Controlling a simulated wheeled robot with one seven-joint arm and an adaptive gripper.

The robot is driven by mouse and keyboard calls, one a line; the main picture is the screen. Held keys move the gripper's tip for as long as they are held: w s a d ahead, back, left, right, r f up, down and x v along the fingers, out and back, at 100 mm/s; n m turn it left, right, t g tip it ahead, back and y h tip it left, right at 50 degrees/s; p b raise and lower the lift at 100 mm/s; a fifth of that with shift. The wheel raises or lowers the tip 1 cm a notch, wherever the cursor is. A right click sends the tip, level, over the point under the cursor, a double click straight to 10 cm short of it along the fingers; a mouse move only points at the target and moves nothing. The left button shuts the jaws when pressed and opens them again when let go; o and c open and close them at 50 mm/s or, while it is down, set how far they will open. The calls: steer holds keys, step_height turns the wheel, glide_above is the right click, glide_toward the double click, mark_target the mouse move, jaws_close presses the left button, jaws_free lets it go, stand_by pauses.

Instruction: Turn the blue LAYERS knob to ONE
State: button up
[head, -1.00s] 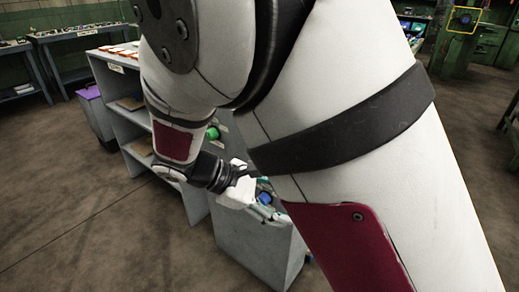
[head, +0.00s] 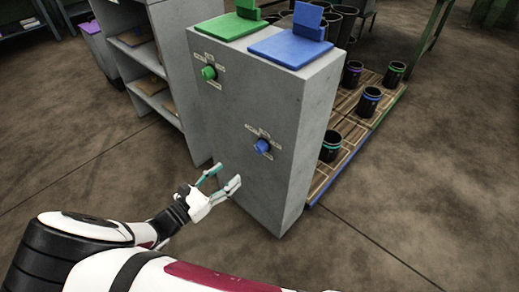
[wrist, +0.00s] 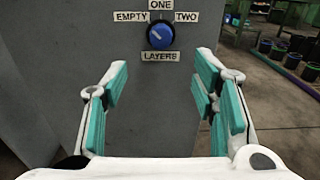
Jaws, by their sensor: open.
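The blue LAYERS knob (head: 262,146) is on the front face of a grey cabinet (head: 233,125), low and to the right. In the wrist view the knob (wrist: 160,37) has EMPTY at its left, ONE above, TWO at its right and LAYERS below. A pale mark on the knob seems to lean to the upper left, between EMPTY and ONE. My gripper (head: 222,179) is open and empty, in front of the cabinet, below and left of the knob. In the wrist view the teal finger pads of my gripper (wrist: 161,88) stand wide apart, with the knob beyond them, untouched.
A green knob (head: 208,73) with labels is higher on the same face. Green (head: 231,27) and blue (head: 290,47) panels lie on top. A shelf unit (head: 137,52) stands left of the cabinet. Black pots (head: 369,100) stand on a wooden pallet at right. The floor in front is clear.

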mark_target(257, 150)
steer(key=b+x, duration=0.2)
steer(key=x, duration=1.1)
steer(key=shift+w+d, duration=0.1)
steer(key=c, duration=1.2)
